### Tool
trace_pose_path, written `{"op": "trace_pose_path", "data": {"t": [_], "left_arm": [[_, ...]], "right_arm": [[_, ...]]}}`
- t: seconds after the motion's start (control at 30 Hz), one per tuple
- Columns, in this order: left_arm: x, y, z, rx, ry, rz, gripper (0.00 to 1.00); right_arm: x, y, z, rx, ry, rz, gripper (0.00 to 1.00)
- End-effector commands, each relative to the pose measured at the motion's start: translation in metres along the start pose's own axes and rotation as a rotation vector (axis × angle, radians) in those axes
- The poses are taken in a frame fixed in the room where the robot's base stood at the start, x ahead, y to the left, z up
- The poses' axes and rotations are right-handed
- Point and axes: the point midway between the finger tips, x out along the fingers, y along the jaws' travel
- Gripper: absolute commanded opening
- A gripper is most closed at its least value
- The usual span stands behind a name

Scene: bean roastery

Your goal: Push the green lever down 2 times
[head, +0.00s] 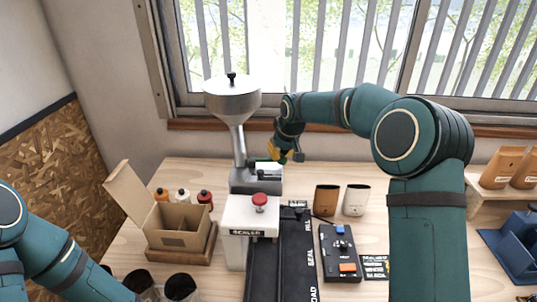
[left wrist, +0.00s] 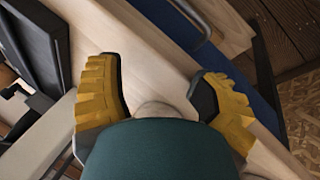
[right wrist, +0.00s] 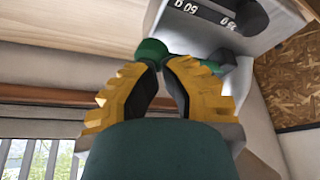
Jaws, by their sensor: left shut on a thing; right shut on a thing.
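The green lever (right wrist: 151,51) shows in the right wrist view as a round knob at the fingertips, with more green to its right. In the head view a little green lever (head: 262,160) shows beside the grey dosing machine (head: 240,145). My right gripper (right wrist: 165,66) is shut on the lever at the knob; the fingers partly hide it. The same gripper (head: 279,156) shows in the head view right of the machine. My left gripper (left wrist: 162,98) is shut on a pale rounded thing (left wrist: 157,108), mostly hidden by the gripper; I cannot tell what it is.
A white sealer (head: 247,214) with a red button stands before the machine, beside a black track (head: 297,250). An open cardboard box (head: 180,240) is at left. Two cups (head: 326,200) and a control panel (head: 341,255) are at right. Dark cups (head: 180,288) stand at the front left.

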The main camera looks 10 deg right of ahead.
Motion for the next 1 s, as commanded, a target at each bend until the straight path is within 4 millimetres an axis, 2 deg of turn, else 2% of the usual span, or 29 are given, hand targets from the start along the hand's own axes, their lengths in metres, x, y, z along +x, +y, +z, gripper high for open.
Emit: {"op": "trace_pose_path", "data": {"t": [0.03, 0.1, 0.47, 1.0], "left_arm": [[0.009, -0.007, 0.006, -0.016, -0.018, -0.009, 0.51], [0.01, -0.008, 0.006, -0.017, -0.017, -0.009, 0.51], [0.007, -0.007, 0.004, -0.021, -0.016, -0.009, 0.51], [-0.023, 0.005, 0.002, -0.02, -0.023, -0.01, 0.51]], "right_arm": [[0.006, -0.001, 0.003, 0.0, -0.002, -0.001, 0.0], [0.008, -0.001, 0.004, 0.0, -0.002, -0.001, 0.0], [0.004, -0.001, 0.002, 0.0, -0.002, -0.001, 0.0], [-0.037, 0.0, -0.016, 0.0, -0.001, 0.0, 0.0]]}}
